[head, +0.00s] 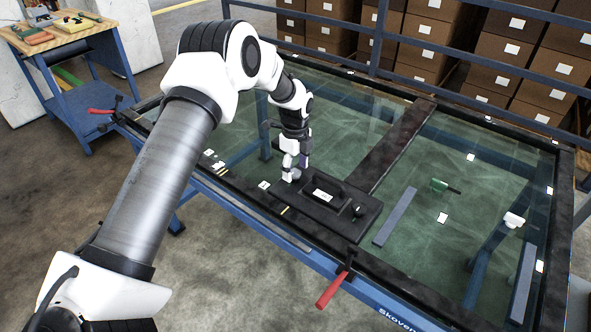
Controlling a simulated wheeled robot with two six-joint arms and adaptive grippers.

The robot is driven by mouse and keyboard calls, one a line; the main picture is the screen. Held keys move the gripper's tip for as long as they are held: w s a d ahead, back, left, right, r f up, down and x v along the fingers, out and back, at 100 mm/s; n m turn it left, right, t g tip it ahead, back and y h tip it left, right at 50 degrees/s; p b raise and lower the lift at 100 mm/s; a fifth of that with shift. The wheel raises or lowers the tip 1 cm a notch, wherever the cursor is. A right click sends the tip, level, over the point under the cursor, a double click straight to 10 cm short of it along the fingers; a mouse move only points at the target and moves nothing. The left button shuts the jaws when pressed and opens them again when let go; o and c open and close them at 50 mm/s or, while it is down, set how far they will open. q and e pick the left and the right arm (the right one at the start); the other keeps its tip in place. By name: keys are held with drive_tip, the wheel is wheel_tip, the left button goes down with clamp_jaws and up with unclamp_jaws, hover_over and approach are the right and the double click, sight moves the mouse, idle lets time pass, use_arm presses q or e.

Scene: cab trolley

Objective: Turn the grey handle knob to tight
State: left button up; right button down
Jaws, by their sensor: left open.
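A small greyish knob (298,174) shows at the plate's left end, mostly hidden by my gripper. My left gripper (294,173) points down at that end with its fingers open around or just beside the knob; I cannot tell if they touch it. A dark knob (358,210) stands at the plate's right end. My right gripper is out of view.
Red-handled clamps sit on the frame at the left (101,111) and the near edge (334,290). A blue side bench (70,38) stands at upper left, boxes behind.

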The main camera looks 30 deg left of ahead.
sight(295, 173)
use_arm(q)
wheel_tip(295, 173, up, 11)
drive_tip(key=shift+r, duration=0.1)
idle(0.5)
